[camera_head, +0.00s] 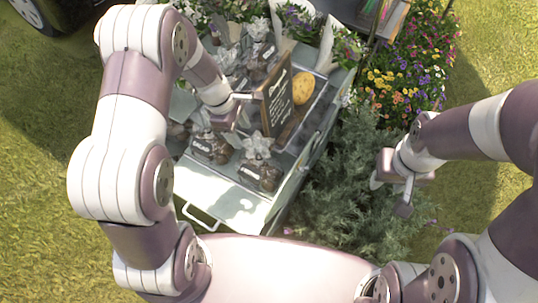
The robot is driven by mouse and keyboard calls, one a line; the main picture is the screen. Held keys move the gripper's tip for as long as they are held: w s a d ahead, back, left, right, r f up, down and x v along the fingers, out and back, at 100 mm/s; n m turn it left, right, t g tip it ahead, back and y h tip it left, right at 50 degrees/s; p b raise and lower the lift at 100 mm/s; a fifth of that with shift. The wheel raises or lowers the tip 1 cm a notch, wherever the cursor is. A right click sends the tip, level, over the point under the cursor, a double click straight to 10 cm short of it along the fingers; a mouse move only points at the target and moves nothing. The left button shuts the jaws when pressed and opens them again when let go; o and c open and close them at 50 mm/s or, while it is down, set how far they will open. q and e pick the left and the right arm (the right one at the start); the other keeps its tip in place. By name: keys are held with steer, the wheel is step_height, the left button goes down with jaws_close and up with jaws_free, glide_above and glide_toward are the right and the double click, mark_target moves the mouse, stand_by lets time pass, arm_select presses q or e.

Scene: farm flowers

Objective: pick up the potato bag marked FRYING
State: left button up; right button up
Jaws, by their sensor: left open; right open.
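Several dark potato bags with tied, pale crinkled tops stand on the cart. One bag (212,148) is at the front left and another bag (260,175) is at the front right. More bags (257,62) stand further back. They carry small pale labels, but the print is too small to tell which reads FRYING. My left gripper (238,112) is open over the cart, behind the front bags and beside the dark sign. Its arm hides part of the cart's left side. My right gripper (393,190) is open and empty over green foliage, to the right of the cart.
The pale cart (232,208) has a handle at its front left. Grass lies at both sides.

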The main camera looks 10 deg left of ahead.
mark_target(254, 150)
arm_select(q)
steer(key=shift+n, duration=0.8)
steer(key=b+x, duration=0.2)
steer(key=x, duration=0.2)
steer(key=b+x, duration=0.2)
steer(key=x, duration=0.2)
steer(key=b+x, duration=0.2)
steer(key=x, duration=0.2)
steer(key=shift+s+d+r+b, duration=0.1)
steer(key=shift+s+d+b, duration=0.05)
steer(key=shift+d+b, duration=0.25)
steer(key=shift+r, duration=0.15)
arm_select(e)
step_height(254, 150, down, 6)
steer(key=shift+s+d, duration=0.25)
steer(key=shift+s, duration=0.2)
arm_select(q)
jaws_close()
